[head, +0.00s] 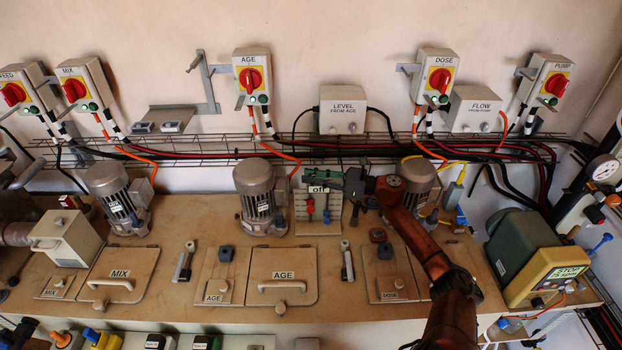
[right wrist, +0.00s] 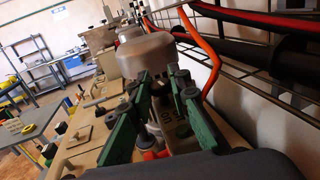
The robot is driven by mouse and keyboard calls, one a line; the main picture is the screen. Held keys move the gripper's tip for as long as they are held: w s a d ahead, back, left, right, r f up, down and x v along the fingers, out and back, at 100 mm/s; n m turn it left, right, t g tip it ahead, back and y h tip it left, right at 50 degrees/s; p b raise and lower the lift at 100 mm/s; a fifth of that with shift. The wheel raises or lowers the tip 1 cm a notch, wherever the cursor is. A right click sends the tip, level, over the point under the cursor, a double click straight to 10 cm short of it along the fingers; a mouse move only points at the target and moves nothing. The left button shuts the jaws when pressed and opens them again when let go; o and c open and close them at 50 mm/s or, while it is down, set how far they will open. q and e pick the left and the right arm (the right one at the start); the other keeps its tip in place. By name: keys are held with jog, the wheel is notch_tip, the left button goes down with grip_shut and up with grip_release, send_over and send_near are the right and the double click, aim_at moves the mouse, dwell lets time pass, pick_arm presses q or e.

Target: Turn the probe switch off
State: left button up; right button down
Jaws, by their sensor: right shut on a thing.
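A small pale panel (head: 301,206) with an "off" label (head: 317,189) stands at the back of the bench, right of the AGE motor. It bears a red lever (head: 310,208) and a blue one (head: 327,215). I take it for the probe switch; no "probe" label is readable. My right gripper (head: 322,180), with green fingers, reaches in from the right at the panel's top edge. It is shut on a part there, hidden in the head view. In the right wrist view my fingers (right wrist: 158,120) stand some way apart, with something red (right wrist: 152,154) low between them. My left gripper is not in view.
The AGE motor (head: 258,187) stands close left of the panel, and another motor (head: 418,180) is behind my right arm. A wire cable tray (head: 200,143) with cables runs along the wall just above. A green-and-yellow machine (head: 530,253) stands at the right.

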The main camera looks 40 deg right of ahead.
aim_at(312, 175)
jog(key=c, duration=1.8)
grip_release()
notch_tip(312, 175, up, 10)
